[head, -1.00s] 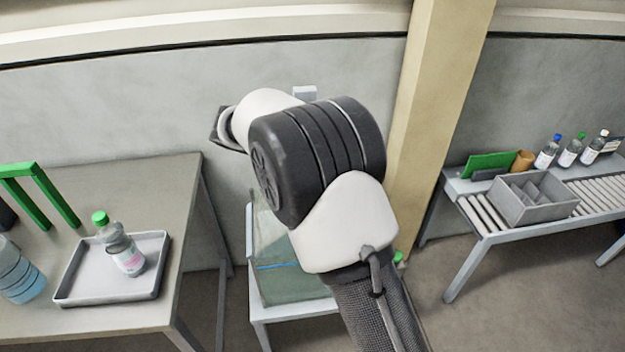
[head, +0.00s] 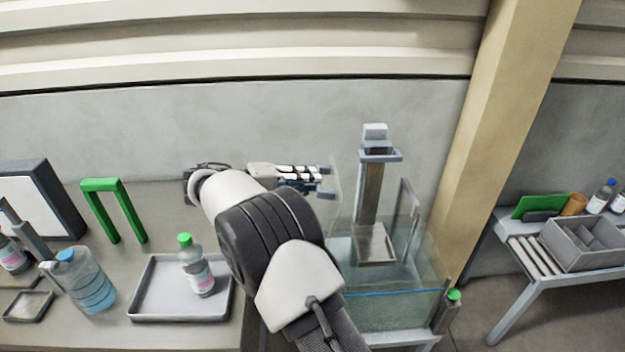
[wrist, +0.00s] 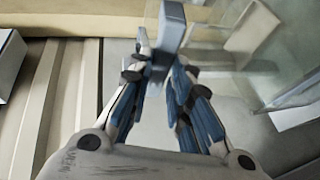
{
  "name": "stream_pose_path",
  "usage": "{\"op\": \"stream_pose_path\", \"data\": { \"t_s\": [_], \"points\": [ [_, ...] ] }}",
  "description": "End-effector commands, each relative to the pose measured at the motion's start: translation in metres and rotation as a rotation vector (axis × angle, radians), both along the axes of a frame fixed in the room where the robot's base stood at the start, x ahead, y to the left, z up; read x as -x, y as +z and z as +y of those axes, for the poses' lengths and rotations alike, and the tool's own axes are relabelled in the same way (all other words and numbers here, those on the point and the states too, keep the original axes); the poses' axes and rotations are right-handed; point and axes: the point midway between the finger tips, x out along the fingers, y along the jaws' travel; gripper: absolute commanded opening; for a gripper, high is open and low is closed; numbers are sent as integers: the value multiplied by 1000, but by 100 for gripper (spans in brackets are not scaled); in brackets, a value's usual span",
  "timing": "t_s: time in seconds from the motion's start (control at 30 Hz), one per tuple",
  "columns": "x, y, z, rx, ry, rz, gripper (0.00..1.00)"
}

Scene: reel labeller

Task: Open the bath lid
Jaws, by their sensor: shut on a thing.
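The bath (head: 385,318) is a clear glass tank with a blue line around it, right of my arm in the head view. Its clear lid (head: 336,190) stands raised, seen nearly edge-on, at the bath's left side. My gripper (head: 326,181) is at the lid, above the bath's left edge. In the wrist view my gripper (wrist: 163,62) is shut on the grey-blue lid handle (wrist: 171,25), and the clear lid (wrist: 290,60) shows to the right. The exact finger contact is partly hidden.
A grey column (head: 369,195) with a small platform stands in the bath. Left, a table holds a tray (head: 160,308) with a green-capped bottle (head: 197,268), a blue jug (head: 85,282) and a green frame (head: 112,186). A beige pillar (head: 505,125) rises right of the bath.

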Motion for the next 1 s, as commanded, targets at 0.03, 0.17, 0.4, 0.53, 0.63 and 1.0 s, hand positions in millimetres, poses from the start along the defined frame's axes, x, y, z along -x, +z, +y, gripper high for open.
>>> {"op": "stream_pose_path", "data": {
  "t_s": [0.03, 0.17, 0.4, 0.53, 0.63, 1.0],
  "points": [
    [0, -3, 3, -6, 4, 1, 0],
    [0, -4, 5, -7, 4, 3, 0],
    [1, -7, 5, -10, 4, 6, 0],
    [1, -8, 4, -9, 4, 9, 22],
    [1, -8, 4, -9, 3, 10, 29],
    [1, -5, 3, -6, 2, 6, 38]
  ]
}}
